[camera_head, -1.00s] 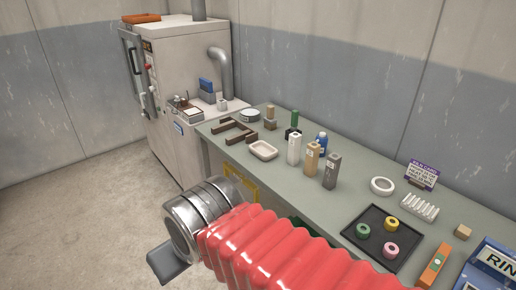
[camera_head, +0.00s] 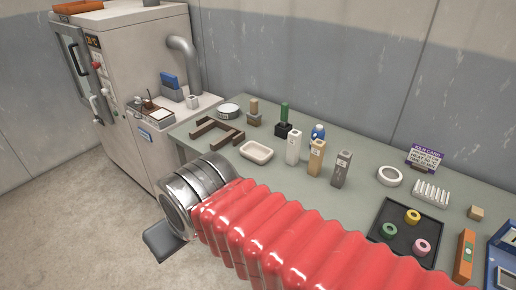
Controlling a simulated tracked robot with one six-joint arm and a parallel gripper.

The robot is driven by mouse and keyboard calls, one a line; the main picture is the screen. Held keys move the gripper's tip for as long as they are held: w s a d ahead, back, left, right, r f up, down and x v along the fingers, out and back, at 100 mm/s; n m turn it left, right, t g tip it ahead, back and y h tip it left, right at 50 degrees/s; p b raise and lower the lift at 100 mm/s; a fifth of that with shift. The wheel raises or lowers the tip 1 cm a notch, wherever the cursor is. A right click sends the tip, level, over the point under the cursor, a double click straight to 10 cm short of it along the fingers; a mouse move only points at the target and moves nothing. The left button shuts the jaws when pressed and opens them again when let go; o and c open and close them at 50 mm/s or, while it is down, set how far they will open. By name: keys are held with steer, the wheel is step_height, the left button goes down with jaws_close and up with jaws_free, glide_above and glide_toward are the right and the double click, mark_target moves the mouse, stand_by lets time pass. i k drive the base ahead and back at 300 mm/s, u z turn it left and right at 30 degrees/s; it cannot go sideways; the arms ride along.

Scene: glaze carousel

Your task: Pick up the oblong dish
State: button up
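The oblong dish (camera_head: 256,152) is a small, shallow, cream-coloured dish with rounded ends. It lies on the grey-green table (camera_head: 330,199), in front of a dark brown U-shaped bracket and left of the white bottle, and it looks empty. My arm, in a red ribbed sleeve with a metal wrist, crosses the front of the view. My gripper (camera_head: 166,240) shows only as a dark grey piece below the wrist, left of the table and apart from the dish. Its fingertips are not clearly visible, so its opening cannot be told.
The brown bracket (camera_head: 217,134) lies behind the dish. White (camera_head: 293,147), tan (camera_head: 316,157) and grey (camera_head: 341,171) bottles stand to its right. A black tray (camera_head: 394,243) holds three coloured rings. A kiln (camera_head: 140,55) stands at the back left. Open floor lies at left.

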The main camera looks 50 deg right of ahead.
mark_target(259, 154)
steer(key=z, duration=0.3)
steer(key=i, duration=0.75)
steer(key=z, duration=0.5)
steer(key=i, duration=0.65)
steer(key=z, duration=0.3)
